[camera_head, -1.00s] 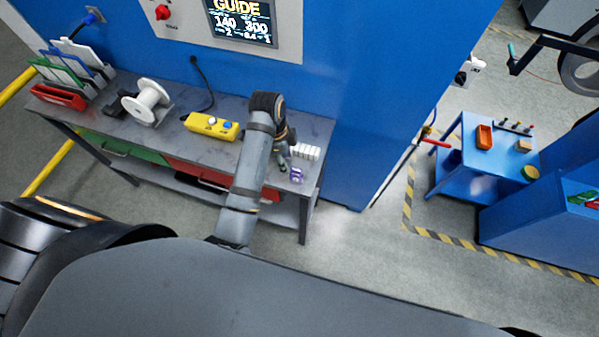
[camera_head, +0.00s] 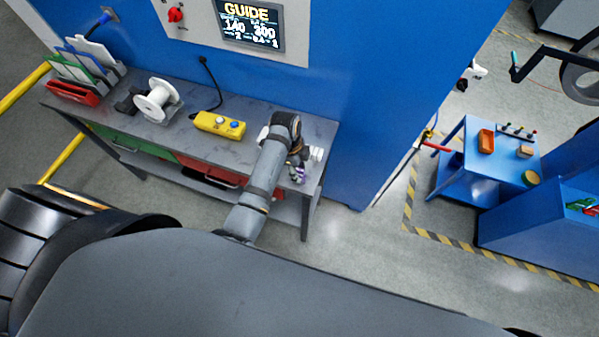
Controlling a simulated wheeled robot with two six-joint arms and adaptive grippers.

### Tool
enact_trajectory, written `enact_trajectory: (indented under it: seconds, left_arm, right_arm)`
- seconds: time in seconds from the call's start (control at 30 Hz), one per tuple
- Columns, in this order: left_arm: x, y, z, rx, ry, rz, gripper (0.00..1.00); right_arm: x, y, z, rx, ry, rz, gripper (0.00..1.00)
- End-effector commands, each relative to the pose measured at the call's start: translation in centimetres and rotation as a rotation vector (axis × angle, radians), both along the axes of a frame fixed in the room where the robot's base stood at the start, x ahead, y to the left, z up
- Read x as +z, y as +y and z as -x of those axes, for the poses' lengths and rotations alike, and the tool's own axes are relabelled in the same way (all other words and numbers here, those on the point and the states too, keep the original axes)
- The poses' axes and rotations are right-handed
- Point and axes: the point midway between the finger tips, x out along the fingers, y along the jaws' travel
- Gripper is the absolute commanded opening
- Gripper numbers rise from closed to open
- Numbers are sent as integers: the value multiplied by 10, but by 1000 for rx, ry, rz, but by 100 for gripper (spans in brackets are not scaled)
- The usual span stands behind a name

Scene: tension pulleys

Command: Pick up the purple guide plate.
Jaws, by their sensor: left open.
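The purple guide plate (camera_head: 301,174) is a small purple piece near the right front edge of the grey bench. My left arm reaches over the bench's right end, and my left gripper (camera_head: 297,172) points down at the plate. The gripper is open, with its fingertips at the plate and partly covering it. The picture is too small to tell whether they touch it. My right gripper is not in view.
White blocks (camera_head: 317,153) sit just behind the gripper, partly hidden by my arm. A yellow control box (camera_head: 219,125), a white spool (camera_head: 158,101) and a red tray (camera_head: 72,93) stand farther left on the bench (camera_head: 180,140). The blue machine wall (camera_head: 350,110) rises behind.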

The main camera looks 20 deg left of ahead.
Motion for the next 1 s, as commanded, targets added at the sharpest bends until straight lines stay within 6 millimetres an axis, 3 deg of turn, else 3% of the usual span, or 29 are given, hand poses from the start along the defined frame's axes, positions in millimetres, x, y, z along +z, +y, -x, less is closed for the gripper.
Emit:
enact_trajectory:
  seconds: [0.17, 0.37, 0.67, 1.0]
  left_arm:
    - [-17, -3, 0, -1, 0, 0, 42]
    - [-19, -4, -1, -1, -2, 1, 42]
    - [-19, -4, -1, -1, -2, 1, 2]
    - [-18, -4, -1, -1, -2, 1, 0]
  right_arm:
    - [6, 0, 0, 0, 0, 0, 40]
    - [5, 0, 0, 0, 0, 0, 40]
    - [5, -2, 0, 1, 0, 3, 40]
    - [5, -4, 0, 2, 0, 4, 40]
